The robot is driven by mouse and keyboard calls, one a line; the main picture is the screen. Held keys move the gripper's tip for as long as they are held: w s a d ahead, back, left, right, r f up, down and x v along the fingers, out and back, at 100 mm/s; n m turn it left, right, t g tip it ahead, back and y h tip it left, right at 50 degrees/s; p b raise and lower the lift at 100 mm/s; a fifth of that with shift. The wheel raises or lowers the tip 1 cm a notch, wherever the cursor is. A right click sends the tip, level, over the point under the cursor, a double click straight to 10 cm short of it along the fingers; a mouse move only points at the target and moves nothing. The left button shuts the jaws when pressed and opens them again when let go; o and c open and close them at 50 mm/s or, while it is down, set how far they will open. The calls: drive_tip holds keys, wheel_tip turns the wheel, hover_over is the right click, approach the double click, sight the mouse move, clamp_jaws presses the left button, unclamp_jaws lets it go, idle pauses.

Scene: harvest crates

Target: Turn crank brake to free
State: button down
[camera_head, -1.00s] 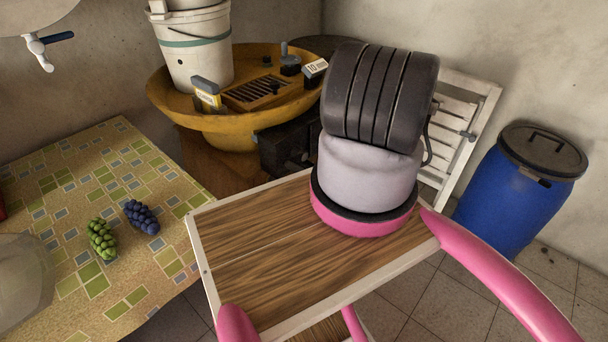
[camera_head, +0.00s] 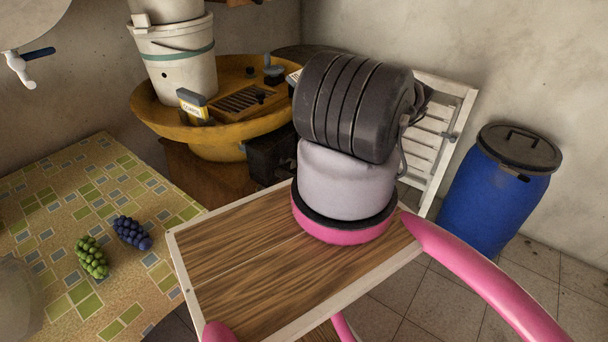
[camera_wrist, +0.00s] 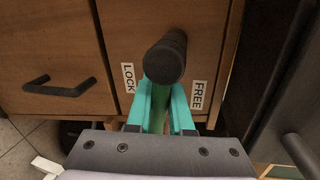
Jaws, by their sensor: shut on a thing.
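In the wrist view, the crank brake shows as a thick black round-ended handle (camera_wrist: 165,58) pointing toward the camera, with a green part (camera_wrist: 159,115) below it. A LOCK label (camera_wrist: 128,78) is on its left and a FREE label (camera_wrist: 198,95) on its right, both on a wooden front. The handle stands between the two labels. My gripper (camera_wrist: 163,104) has its teal fingers on both sides of the green part, shut on it. How the green part joins the black handle is hard to see. In the head view my gripper and the brake are hidden behind my arm.
A yellow basin (camera_head: 160,112) with a slatted wooden piece (camera_head: 246,101) and white buckets (camera_head: 178,62) stands behind. A patterned table (camera_head: 60,190) with grapes (camera_head: 131,232) is at the left. A blue barrel (camera_head: 492,205) and white slatted chair (camera_head: 435,125) are at the right. Dark drawer handles flank the brake.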

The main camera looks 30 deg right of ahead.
drive_tip(key=shift+r+n, duration=0.2)
drive_tip(key=shift+n, duration=0.4)
drive_tip(key=c, duration=0.8)
unclamp_jaws()
drive_tip(key=v, duration=1.1)
